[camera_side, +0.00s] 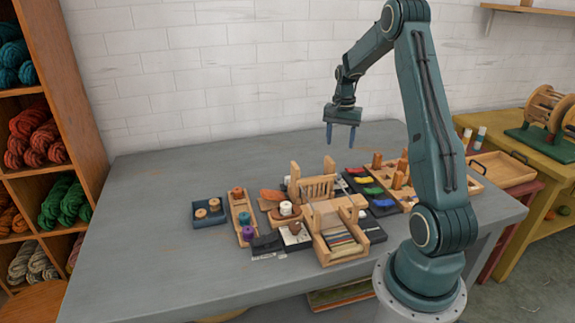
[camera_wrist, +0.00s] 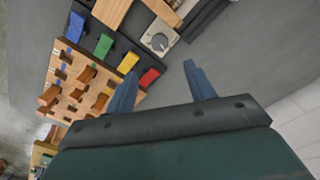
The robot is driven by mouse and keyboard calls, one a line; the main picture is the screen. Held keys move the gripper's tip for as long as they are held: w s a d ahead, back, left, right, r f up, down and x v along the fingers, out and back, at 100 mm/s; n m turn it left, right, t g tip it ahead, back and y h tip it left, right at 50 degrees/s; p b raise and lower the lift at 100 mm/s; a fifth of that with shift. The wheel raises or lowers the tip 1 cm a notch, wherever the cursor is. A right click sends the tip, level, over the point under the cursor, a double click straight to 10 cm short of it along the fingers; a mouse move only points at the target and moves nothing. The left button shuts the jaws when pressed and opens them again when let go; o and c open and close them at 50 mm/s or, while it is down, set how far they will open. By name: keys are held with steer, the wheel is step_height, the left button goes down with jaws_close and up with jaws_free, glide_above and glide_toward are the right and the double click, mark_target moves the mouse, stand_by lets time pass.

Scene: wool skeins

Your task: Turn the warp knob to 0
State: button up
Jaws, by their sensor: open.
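A round grey-white knob (camera_wrist: 159,41) sits on a pale square plate in the wrist view, beside a wooden part. I take it for the warp knob. Its dial marks are too small to read. In the side view I cannot make it out clearly among the items by the wooden loom (camera_side: 315,187). My gripper (camera_side: 340,142) is open and empty, high above the back of the table. In the wrist view the open fingers (camera_wrist: 160,70) point toward the knob, apart from it.
Blue, green, yellow and red pieces (camera_wrist: 104,45) lie beside a pegged wooden board (camera_wrist: 80,85). A wooden box with yarn (camera_side: 341,246), a spool rack (camera_side: 241,214) and a small blue tray (camera_side: 208,221) stand on the grey table (camera_side: 140,240). The table's left side is clear.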

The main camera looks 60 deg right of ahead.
step_height(320, 180, down, 13)
steer(key=shift+r, duration=0.15)
stand_by(0.4)
steer(key=c, duration=1)
